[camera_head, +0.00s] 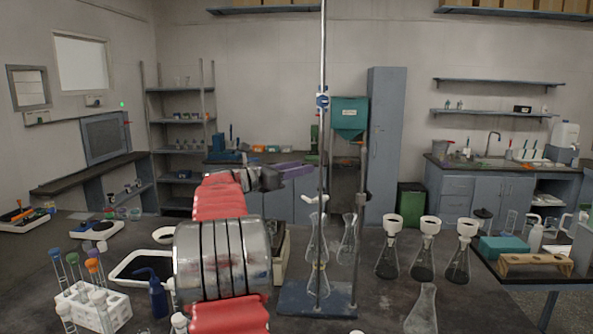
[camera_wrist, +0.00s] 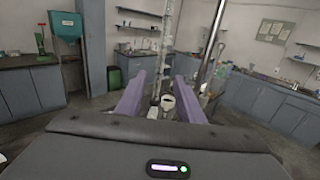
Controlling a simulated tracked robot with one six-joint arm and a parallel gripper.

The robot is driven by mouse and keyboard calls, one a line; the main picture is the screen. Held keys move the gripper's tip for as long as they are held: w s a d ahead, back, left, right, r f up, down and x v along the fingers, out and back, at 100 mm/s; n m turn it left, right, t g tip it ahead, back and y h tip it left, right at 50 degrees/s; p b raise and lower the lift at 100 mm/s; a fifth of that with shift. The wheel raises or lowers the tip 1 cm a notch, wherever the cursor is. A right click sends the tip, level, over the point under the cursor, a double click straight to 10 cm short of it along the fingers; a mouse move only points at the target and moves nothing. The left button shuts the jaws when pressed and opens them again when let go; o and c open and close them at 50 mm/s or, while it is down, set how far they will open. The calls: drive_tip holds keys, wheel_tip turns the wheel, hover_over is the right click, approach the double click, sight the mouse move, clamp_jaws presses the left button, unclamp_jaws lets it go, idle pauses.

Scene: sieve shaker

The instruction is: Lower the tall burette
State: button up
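My gripper (camera_head: 304,168) reaches from the left toward a tall retort stand in the head view. In the wrist view my gripper (camera_wrist: 160,80) has its two purple fingers wide apart with nothing clasped between them. A clear, upright tube, seemingly the burette (camera_wrist: 167,45), shows beyond the fingertips, between them in the picture. The stand's metal rod (camera_wrist: 213,40) rises to its right. In the head view the rod (camera_head: 323,55) carries a blue clamp (camera_head: 322,99) high up and stands on a blue-grey base (camera_head: 290,298). The burette is hard to tell from the rod there.
Clear flasks (camera_head: 348,240) stand around the stand's rod. Several flasks with white-rimmed funnels (camera_head: 427,227) stand to the right. A white tube rack (camera_head: 95,307), a blue wash bottle (camera_head: 158,300) and a white tray (camera_head: 120,268) are at the left front.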

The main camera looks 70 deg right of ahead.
drive_tip(key=x, duration=0.8)
drive_tip(key=shift+d, duration=0.15)
drive_tip(key=shift+r, duration=0.1)
idle(0.4)
clamp_jaws()
idle(0.6)
drive_tip(key=shift+f, duration=3.85)
unclamp_jaws()
